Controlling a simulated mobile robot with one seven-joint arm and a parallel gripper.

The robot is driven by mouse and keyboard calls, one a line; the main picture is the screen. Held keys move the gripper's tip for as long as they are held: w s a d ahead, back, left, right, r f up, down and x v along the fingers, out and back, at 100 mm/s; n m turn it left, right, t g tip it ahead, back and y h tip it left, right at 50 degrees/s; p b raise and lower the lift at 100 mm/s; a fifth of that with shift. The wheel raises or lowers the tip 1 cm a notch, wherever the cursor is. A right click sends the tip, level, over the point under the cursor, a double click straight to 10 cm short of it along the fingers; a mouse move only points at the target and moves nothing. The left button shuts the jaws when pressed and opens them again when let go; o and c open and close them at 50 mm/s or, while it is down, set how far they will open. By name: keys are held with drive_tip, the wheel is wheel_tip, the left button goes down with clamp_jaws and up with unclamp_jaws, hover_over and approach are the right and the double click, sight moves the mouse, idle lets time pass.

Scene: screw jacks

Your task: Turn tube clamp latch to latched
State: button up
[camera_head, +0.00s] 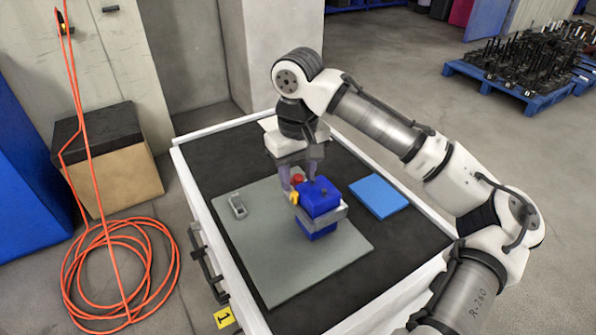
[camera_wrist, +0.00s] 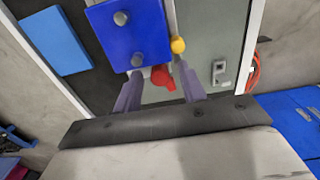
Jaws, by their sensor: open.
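A blue clamp block (camera_head: 318,197) with a grey band around its lower part stands on a grey plate (camera_head: 270,265). A red part (camera_head: 297,179) and a yellow knob (camera_head: 293,197) sit on its left side; I cannot tell for sure which is the latch, or its position. My gripper (camera_head: 291,181) points down beside the block, at the red part. In the wrist view its two fingers are apart, with the red part (camera_wrist: 162,77) between or just beyond their tips (camera_wrist: 160,80). The blue block (camera_wrist: 128,33) and yellow knob (camera_wrist: 178,45) lie just beyond. Contact cannot be told.
A small grey metal fitting (camera_head: 237,205) lies on the plate's left part. A flat light-blue slab (camera_head: 378,196) lies right of the plate on the black bench top (camera_head: 232,163). The plate's front part is clear. An orange hose (camera_head: 125,270) lies coiled on the floor.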

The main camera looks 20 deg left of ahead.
sight(298, 177)
drive_tip(key=shift+c, duration=0.4)
clamp_jaws()
drive_tip(key=shift+r+n+p, duration=0.2)
drive_tip(key=shift+n+p, duration=0.5)
drive_tip(key=shift+n, duration=0.1)
drive_tip(key=shift+f+n+p, duration=0.15)
drive_tip(key=shift+n+p, duration=0.2)
drive_tip(key=shift+n, duration=0.45)
drive_tip(key=shift+o, duration=0.4)
unclamp_jaws()
wheel_tip(298, 177, up, 14)
